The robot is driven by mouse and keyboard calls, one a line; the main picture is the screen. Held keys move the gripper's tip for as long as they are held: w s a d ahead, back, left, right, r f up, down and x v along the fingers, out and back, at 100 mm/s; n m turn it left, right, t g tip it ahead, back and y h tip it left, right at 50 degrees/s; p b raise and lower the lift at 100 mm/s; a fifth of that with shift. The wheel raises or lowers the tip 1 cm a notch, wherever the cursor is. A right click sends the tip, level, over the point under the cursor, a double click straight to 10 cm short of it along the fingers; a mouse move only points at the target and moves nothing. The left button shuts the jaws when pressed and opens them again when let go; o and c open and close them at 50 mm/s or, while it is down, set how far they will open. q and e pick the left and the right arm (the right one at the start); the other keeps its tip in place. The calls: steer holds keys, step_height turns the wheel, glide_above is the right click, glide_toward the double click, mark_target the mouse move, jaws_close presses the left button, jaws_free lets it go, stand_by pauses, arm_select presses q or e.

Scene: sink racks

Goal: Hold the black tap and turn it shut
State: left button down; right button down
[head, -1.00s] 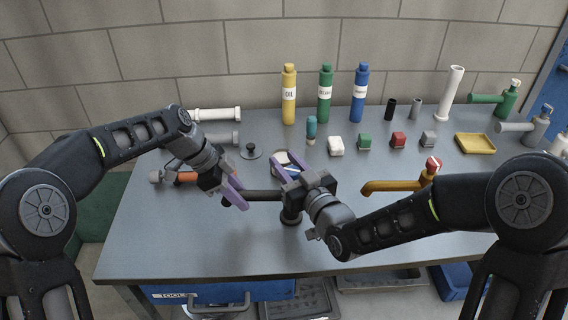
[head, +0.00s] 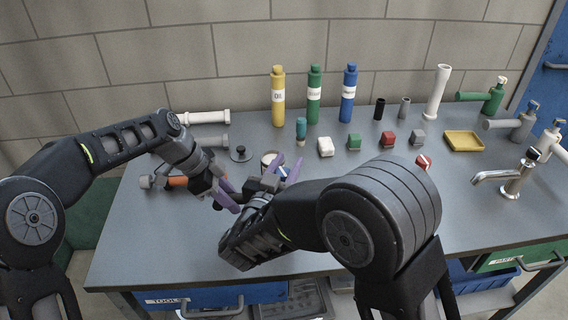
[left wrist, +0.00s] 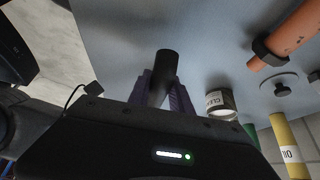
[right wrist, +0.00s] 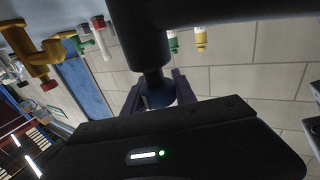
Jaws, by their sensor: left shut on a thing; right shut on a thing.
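The black tap shows in the left wrist view as a dark round spout end (left wrist: 166,66) between the purple fingers of my left gripper (left wrist: 161,92), which is shut on it. In the head view my left gripper (head: 231,199) is over the middle-left of the bench. My right gripper (head: 280,176) is just right of it, its arm hiding most of the tap. In the right wrist view the black tap's body (right wrist: 153,50) stands close to the camera, and the right fingers are shut on its dark bluish round knob (right wrist: 160,96). Whether water flows cannot be seen.
A chrome tap (head: 509,182) stands at the right. A yellow tap (right wrist: 40,58) shows in the right wrist view. Yellow (head: 278,100), green (head: 314,98) and blue (head: 349,96) bottles line the back. A labelled can (left wrist: 220,101) and an orange pipe (left wrist: 290,36) are near my left gripper.

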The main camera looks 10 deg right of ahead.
steer(key=shift+s+d+m+g+h, duration=0.15)
steer(key=shift+d+m+g+h, duration=0.05)
steer(key=shift+m+g+h, duration=0.85)
steer(key=shift+s+d+m+g+h, duration=0.2)
steer(key=shift+m+g+h, duration=0.35)
steer(key=shift+m+h, duration=0.5)
steer(key=shift+h, duration=0.3)
steer(key=c, duration=1)
jaws_free()
steer(key=v, duration=1.2)
steer(key=shift+r, duration=0.15)
arm_select(q)
steer(key=c, duration=1.1)
jaws_free()
